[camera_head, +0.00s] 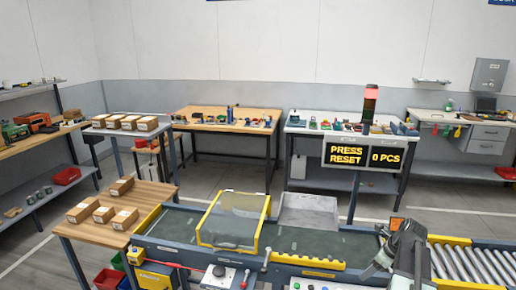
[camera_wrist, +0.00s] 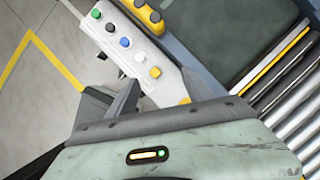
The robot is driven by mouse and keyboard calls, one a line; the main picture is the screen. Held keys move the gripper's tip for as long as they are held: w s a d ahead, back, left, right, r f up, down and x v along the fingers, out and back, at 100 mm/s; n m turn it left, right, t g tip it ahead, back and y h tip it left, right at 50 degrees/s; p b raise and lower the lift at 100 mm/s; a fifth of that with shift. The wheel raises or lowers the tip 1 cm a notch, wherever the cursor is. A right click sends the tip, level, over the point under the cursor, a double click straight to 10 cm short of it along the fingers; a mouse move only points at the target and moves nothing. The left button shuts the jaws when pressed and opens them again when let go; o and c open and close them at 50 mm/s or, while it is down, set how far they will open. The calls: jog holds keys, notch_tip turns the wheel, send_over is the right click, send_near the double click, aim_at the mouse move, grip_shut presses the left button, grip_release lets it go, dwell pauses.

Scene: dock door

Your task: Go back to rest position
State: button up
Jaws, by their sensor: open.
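My gripper (camera_head: 374,256) is at the lower right of the head view, over the near edge of the conveyor where the roller section begins. In the wrist view my gripper (camera_wrist: 160,90) shows dark fingers spread apart with nothing between them. A white control box (camera_wrist: 130,45) with a row of green, black, blue, white and yellow buttons lies beyond the fingers. I cannot tell from the wrist view how far the fingers are from the box.
A sign (camera_head: 362,157) reads "PRESS RESET" and "0 PCS" under a red-lit stack light (camera_head: 369,105). Cartons sit on a wooden table (camera_head: 150,192) at left. Rollers (camera_head: 470,264) run right.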

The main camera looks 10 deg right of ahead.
jog(key=w+a+n+g, duration=0.1)
jog(key=a+n, duration=0.2)
jog(key=a, duration=0.7)
jog(key=w+a+f+n, duration=0.15)
jog(key=a+n, duration=0.25)
jog(key=a, duration=0.6)
jog(key=w+a+n+g, duration=0.1)
jog(key=w+a+n, duration=0.15)
jog(key=a, duration=0.65)
jog(key=s+a+n+g+h, duration=0.1)
jog(key=s+a+n, duration=0.6)
jog(key=n, duration=1.2)
jog(key=shift+f+g+h, duration=0.15)
jog(key=shift+g+h, duration=0.15)
jog(key=shift+h, duration=0.5)
jog(key=shift+n, duration=0.25)
